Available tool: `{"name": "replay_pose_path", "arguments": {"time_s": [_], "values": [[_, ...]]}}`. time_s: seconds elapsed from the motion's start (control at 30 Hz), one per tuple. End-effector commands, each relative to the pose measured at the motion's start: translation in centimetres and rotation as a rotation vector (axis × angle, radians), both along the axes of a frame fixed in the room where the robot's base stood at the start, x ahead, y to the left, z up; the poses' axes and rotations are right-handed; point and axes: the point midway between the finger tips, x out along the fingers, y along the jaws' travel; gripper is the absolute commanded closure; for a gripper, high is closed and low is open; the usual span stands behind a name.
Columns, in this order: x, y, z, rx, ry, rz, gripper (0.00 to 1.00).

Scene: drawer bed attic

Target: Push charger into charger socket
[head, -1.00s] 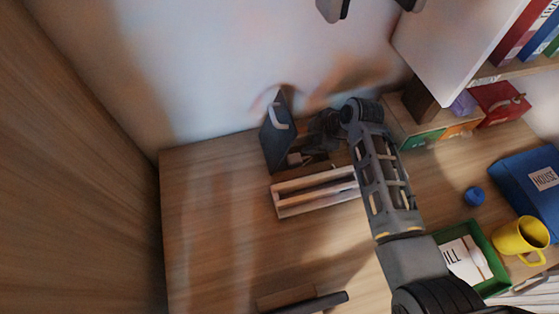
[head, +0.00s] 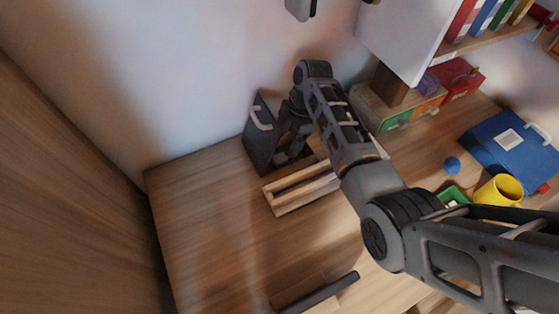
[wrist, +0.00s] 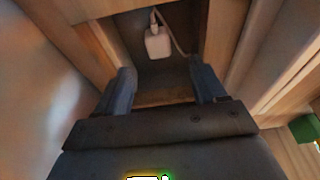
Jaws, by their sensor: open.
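The white charger (wrist: 158,42) shows in the wrist view inside a wooden recess, with a pale cable beside it. Its connector end points to the top of the picture. I cannot make out the socket or tell whether the charger touches it. My gripper (wrist: 165,82) is open, its two dark fingers apart on either side of the recess opening, with nothing between the tips. The charger is beyond the fingertips, between their lines. In the head view my gripper (head: 290,146) is low at the back of the desk, partly hidden by my arm; the charger is not visible there.
A box with coloured drawers (head: 397,122), a blue case (head: 490,155) and a yellow mug (head: 497,190) are on the right. The desk's left side is clear.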

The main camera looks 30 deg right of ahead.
Motion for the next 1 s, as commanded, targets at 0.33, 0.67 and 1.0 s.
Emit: {"name": "replay_pose_path", "arguments": {"time_s": [0.33,0.67,1.0], "values": [[0.0,0.5,-1.9,0.0,0.0,0.0,0.3],[0.0,0.8,-2.7,0.0,0.0,0.0,0.3],[0.2,1.8,-6.6,-0.001,-0.001,0.0,0.3]]}}
